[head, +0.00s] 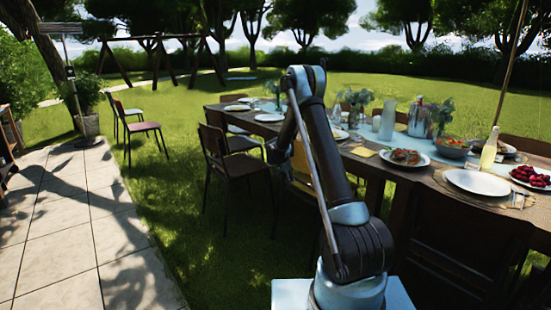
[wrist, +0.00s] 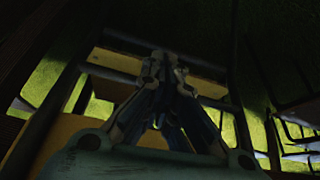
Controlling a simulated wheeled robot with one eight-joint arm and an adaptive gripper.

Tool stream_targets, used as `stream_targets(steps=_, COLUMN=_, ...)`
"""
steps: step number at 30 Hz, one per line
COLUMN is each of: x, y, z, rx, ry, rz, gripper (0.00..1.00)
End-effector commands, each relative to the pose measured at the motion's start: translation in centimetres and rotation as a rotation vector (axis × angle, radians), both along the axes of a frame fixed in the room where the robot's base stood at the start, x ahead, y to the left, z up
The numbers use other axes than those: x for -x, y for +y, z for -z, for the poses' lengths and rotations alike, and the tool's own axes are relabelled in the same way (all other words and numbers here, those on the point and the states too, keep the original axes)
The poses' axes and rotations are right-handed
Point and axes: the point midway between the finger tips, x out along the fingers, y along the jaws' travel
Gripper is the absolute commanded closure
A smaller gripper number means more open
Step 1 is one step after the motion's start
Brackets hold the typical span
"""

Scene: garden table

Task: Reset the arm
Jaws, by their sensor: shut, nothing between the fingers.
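My gripper (wrist: 165,62) shows in the wrist view with its fingers together and nothing visible between them. The view is dark, with chair-like bars and strips of green grass behind the fingers.
The wooden table (head: 372,168) stretches right, set with a white plate (head: 478,182), a pizza-like dish (head: 404,157), a bottle (head: 489,150) and a salad bowl (head: 453,147). Dark chairs (head: 240,165) line its near side. Stone paving (head: 70,230) lies open at the left.

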Motion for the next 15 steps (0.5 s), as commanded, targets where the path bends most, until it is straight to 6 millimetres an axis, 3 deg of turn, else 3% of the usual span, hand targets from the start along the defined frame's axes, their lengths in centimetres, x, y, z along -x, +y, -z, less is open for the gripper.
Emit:
stream_targets(steps=3, x=1.8, y=-1.1, z=-3.5, rx=-0.005, ry=0.022, rz=-0.029, gripper=1.00)
stream_targets(steps=15, x=9.1, y=-4.2, z=-13.0, rx=-0.025, ry=0.091, rz=-0.142, gripper=1.00)
